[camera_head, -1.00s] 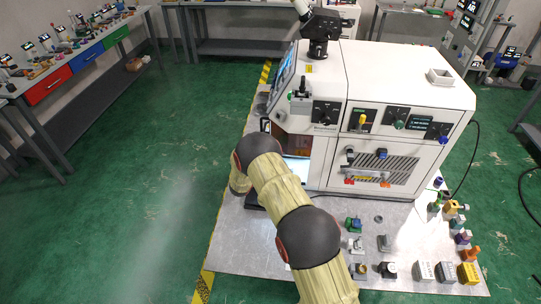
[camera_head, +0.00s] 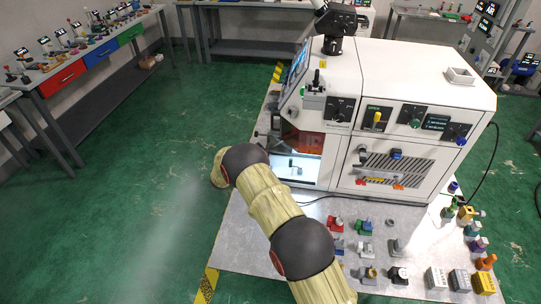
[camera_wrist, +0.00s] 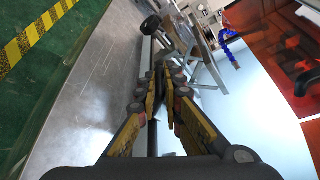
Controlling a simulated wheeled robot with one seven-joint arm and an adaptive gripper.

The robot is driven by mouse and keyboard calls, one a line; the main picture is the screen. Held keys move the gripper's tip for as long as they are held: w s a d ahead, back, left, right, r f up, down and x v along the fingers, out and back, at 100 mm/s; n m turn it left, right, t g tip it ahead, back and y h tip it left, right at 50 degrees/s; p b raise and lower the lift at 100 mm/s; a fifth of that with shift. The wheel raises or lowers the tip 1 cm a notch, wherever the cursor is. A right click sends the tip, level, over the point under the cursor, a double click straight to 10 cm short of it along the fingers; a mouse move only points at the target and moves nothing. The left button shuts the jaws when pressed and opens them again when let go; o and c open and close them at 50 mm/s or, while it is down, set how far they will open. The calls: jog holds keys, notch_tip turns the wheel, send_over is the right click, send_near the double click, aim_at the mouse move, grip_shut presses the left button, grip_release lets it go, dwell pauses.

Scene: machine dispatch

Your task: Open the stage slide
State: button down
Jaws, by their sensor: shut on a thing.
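The white machine (camera_head: 420,68) has an open, lit bay on its lower left front. The stage (camera_head: 296,168) shows inside as a pale plate with a small fixture on it. In the wrist view my gripper (camera_wrist: 162,72) has its fingers closed together on a thin dark bar (camera_wrist: 153,132) between them. It seems to be part of the stage slide, but the fingers hide most of it. The pale surface (camera_wrist: 240,95) of the lit bay lies right of the fingers. My arm hides the gripper in the head view.
The metal table (camera_head: 240,240) carries several small coloured parts at the right and front. A black knob (camera_wrist: 150,24) on a rod stands beyond my fingers. Green floor is clear at left.

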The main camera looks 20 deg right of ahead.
jog(key=shift+w+a+f+b, duration=0.15)
jog(key=shift+w+a, duration=0.25)
jog(key=shift+a, duration=0.25)
jog(key=shift+w+a+r+b, duration=0.1)
jog(key=shift+w+a+b, duration=0.1)
jog(key=shift+w+a, duration=0.35)
jog(key=shift+w+a+f+b, duration=0.15)
jog(key=shift+w+a, duration=0.15)
jog(key=shift+a, duration=0.45)
jog(key=shift+r, duration=0.1)
jog(key=c, duration=1.9)
grip_release()
jog(key=shift+r, duration=0.1)
jog(key=v, duration=1.2)
